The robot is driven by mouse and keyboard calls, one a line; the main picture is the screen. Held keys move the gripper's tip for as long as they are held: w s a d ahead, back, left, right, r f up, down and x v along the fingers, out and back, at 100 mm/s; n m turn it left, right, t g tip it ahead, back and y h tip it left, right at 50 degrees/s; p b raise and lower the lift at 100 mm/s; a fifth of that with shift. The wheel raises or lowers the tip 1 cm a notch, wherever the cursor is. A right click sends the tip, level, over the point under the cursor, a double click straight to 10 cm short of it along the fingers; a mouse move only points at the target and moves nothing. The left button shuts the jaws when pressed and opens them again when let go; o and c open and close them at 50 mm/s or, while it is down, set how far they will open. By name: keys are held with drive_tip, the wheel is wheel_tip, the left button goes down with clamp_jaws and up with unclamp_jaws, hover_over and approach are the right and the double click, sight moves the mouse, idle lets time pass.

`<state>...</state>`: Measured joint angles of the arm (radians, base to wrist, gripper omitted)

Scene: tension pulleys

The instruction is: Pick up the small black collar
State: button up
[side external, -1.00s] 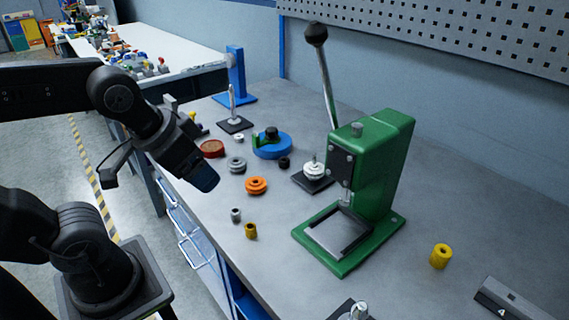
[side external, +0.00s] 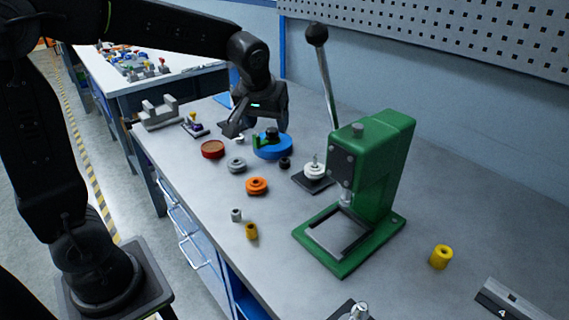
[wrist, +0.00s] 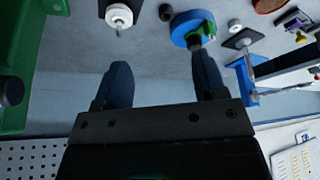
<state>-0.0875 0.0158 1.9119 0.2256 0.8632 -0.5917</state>
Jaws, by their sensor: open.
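The small black collar (side external: 284,163) lies on the grey bench in the side view, just in front of a blue disc (side external: 268,151) and left of a white pulley on a black base. In the wrist view the collar (wrist: 165,12) shows at the top edge, beyond and between my fingertips. My gripper (side external: 256,126) is above the far part of the bench, near the blue disc. In the wrist view my gripper (wrist: 160,68) has its two fingers wide apart, with nothing between them.
A green press (side external: 375,180) with a tall lever stands to the right. The white pulley (side external: 314,170) is close to the collar. Grey (side external: 236,165), orange (side external: 257,186) and red (side external: 212,149) round parts lie to the left.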

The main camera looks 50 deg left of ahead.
drive_tip(key=w+a+f+n, duration=0.35)
drive_tip(key=w+f, duration=0.25)
drive_tip(key=w, duration=0.2)
hover_over(284, 158)
drive_tip(key=s+d, duration=0.2)
drive_tip(key=shift+m+g+y, duration=0.4)
drive_tip(key=shift+m, duration=0.05)
drive_tip(key=f, duration=0.7)
drive_tip(key=shift+w+d+f, duration=0.1)
drive_tip(key=shift+w+f, duration=0.1)
drive_tip(key=shift+w, duration=0.05)
drive_tip(key=x, duration=0.4)
drive_tip(key=shift+s+d+f, duration=0.15)
drive_tip(key=shift+s, duration=0.2)
drive_tip(key=shift+w+f, duration=0.15)
drive_tip(key=shift+f, duration=0.4)
drive_tip(key=shift+c, duration=0.4)
drive_tip(key=c, duration=0.9)
